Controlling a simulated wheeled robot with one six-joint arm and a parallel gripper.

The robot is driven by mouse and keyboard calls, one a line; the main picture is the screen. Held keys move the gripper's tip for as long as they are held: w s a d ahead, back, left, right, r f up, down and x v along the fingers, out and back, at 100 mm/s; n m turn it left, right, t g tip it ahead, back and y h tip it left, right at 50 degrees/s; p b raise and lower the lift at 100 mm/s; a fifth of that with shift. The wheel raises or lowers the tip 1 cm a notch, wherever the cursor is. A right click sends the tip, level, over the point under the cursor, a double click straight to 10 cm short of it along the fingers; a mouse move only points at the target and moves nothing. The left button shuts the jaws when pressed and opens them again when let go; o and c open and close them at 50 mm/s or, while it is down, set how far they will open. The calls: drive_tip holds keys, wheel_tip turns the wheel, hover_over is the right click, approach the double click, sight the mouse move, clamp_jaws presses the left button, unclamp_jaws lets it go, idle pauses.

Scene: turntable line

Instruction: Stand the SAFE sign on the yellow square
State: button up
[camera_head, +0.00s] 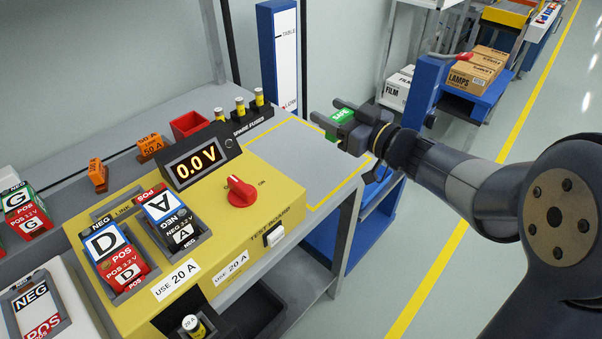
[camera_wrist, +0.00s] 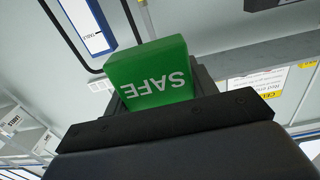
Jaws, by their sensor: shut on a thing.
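The SAFE sign is a green block with white lettering, and my gripper (camera_head: 328,110) is shut on it. In the head view the sign (camera_head: 342,116) shows between the fingers, partly hidden by them. In the wrist view the sign (camera_wrist: 150,72) fills the jaws, its word SAFE reading upside down. The yellow square (camera_head: 355,181) is a yellow outline on the grey bench top, right of the test board. The gripper and sign appear at the outline's far right edge in the picture, seemingly raised above the bench. The square's inside looks empty.
The yellow test board (camera_head: 272,188) with a red knob (camera_head: 241,192) and 0.0 V display (camera_head: 196,163) borders the square on the left. Spare fuses (camera_head: 240,106) stand behind it. A blue post (camera_head: 279,55) rises at the back. Cartons (camera_head: 470,73) sit on a far cart.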

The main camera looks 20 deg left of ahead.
drive_tip(key=f+b, duration=0.1)
drive_tip(key=f, duration=0.2)
drive_tip(key=f+b, duration=0.2)
drive_tip(key=f, duration=0.1)
drive_tip(key=s+a+f+b, duration=0.1)
drive_tip(key=f+b, duration=0.1)
drive_tip(key=f, duration=0.2)
drive_tip(key=shift+f, duration=0.1)
drive_tip(key=shift+f, duration=0.2)
drive_tip(key=o, duration=1)
drive_tip(key=shift+g, duration=0.3)
drive_tip(key=shift+r, duration=0.1)
